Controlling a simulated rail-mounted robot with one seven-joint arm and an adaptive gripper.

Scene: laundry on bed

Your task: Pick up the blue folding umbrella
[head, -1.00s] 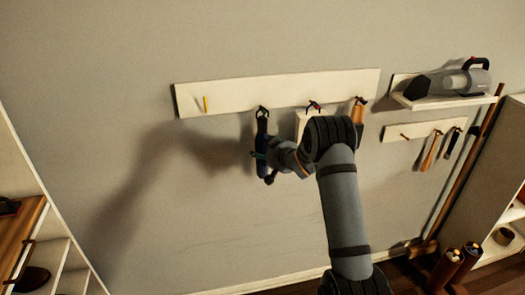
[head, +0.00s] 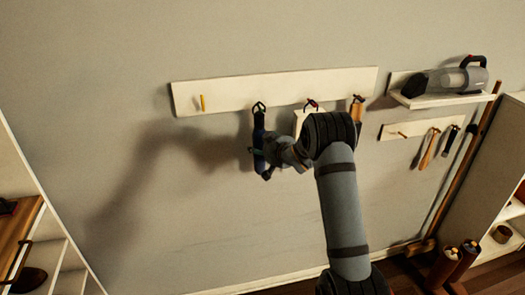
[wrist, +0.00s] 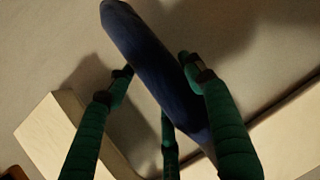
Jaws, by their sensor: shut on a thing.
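The blue folding umbrella (head: 259,122) is upright against the wall in the head view, with a dark loop at its top over the lower edge of the white peg board (head: 235,92). I cannot tell whether the loop is still on a peg. My gripper (head: 257,151) is shut on the umbrella around its lower part; my wrist partly covers it. In the wrist view the umbrella (wrist: 152,50) runs diagonally between the green fingers of my gripper (wrist: 155,72). Its lower end there is hidden behind a finger.
An orange-brown item (head: 356,108) and a white item (head: 307,121) hang to the right, partly behind my arm. A bare yellow peg (head: 202,103) is at left. A handheld vacuum (head: 450,80) sits on a small shelf. The wall below and left is clear.

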